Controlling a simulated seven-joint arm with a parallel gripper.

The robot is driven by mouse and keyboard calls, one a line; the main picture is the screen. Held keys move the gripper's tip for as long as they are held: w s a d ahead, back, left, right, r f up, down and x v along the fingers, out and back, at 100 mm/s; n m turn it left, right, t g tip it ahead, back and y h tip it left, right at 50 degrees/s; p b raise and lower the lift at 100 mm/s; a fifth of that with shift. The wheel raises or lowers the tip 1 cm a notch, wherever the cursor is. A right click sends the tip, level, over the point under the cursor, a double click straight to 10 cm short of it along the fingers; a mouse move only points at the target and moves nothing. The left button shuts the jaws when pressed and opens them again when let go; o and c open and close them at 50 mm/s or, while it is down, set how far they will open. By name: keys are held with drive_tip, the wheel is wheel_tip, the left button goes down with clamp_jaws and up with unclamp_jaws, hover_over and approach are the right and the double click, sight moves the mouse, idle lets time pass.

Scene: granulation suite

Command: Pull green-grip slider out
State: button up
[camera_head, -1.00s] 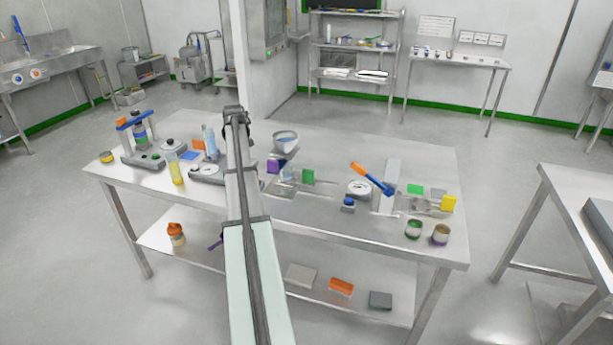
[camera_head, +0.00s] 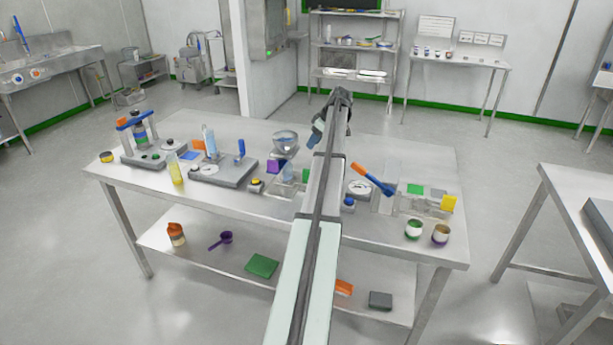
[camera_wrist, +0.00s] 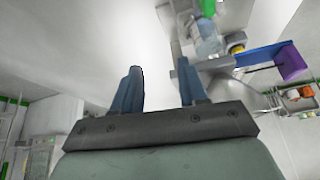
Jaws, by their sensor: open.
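A green block (camera_head: 306,174), which may be the slider's grip, is beside a clear fixture in the middle of the table, partly hidden by my arm. Another green piece (camera_head: 415,189) lies on the clear fixture further right; I cannot tell for sure which is the slider's grip. My gripper (camera_head: 316,138) is above the table's far part, behind the green block in the picture. In the wrist view my gripper (camera_wrist: 160,78) is open, with two blue fingers apart and nothing between them. A green piece (camera_wrist: 208,8) shows at that view's top edge.
A purple block (camera_head: 273,166) and a metal bowl (camera_head: 285,141) stand left of my arm. An orange-and-blue handle (camera_head: 372,179), a scale (camera_head: 359,189) and a yellow block (camera_head: 449,202) stand right. The table's (camera_head: 400,150) back right is clear.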

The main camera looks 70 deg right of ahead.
drive_tip(key=n, duration=0.2)
approach(309, 170)
drive_tip(key=r, duration=0.1)
drive_tip(key=shift+g+y, duration=0.3)
drive_tip(key=shift+g, duration=0.2)
drive_tip(key=x, duration=1.3)
drive_tip(key=shift+w+d+f, duration=0.1)
drive_tip(key=shift+w+d, duration=0.2)
drive_tip(key=shift+w, duration=0.05)
drive_tip(key=shift+c, duration=0.4)
clamp_jaws()
